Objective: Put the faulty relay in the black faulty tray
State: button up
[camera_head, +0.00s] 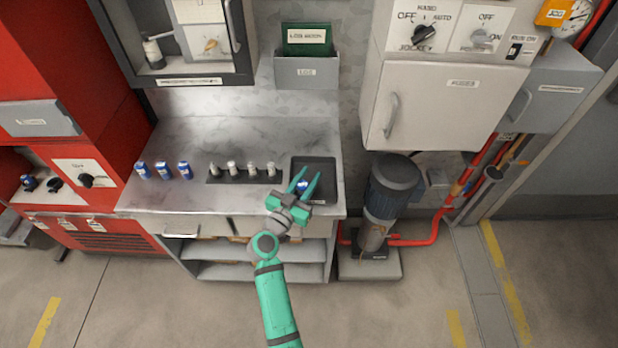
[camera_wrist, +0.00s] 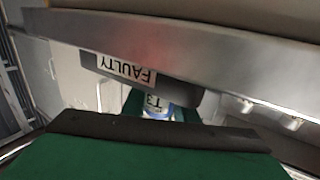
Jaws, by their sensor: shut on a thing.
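The black tray (camera_head: 328,164) lies at the right end of the metal bench. In the wrist view its side bears a white label reading FAULTY (camera_wrist: 125,70), upside down. My gripper (camera_head: 307,177) reaches over the tray with its green fingers pointing away from me. It is shut on a blue and white relay (camera_head: 302,186), which shows T3 between the fingers in the wrist view (camera_wrist: 157,108). The relay appears within the tray's outline in the head view. I cannot tell whether it touches the tray floor. Its lower part is hidden.
Three blue relays (camera_head: 163,170) stand on the bench (camera_head: 235,136) at the left. A black strip holding several pale cylinders (camera_head: 245,174) lies left of the tray. A grey LOG holder (camera_head: 307,71) is on the wall behind. A dark pump motor (camera_head: 391,190) stands right of the bench.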

jog(key=shift+d+f, duration=0.1)
jog(key=o, duration=1.1)
jog(key=shift+d, duration=0.15)
jog(key=shift+c, duration=0.2)
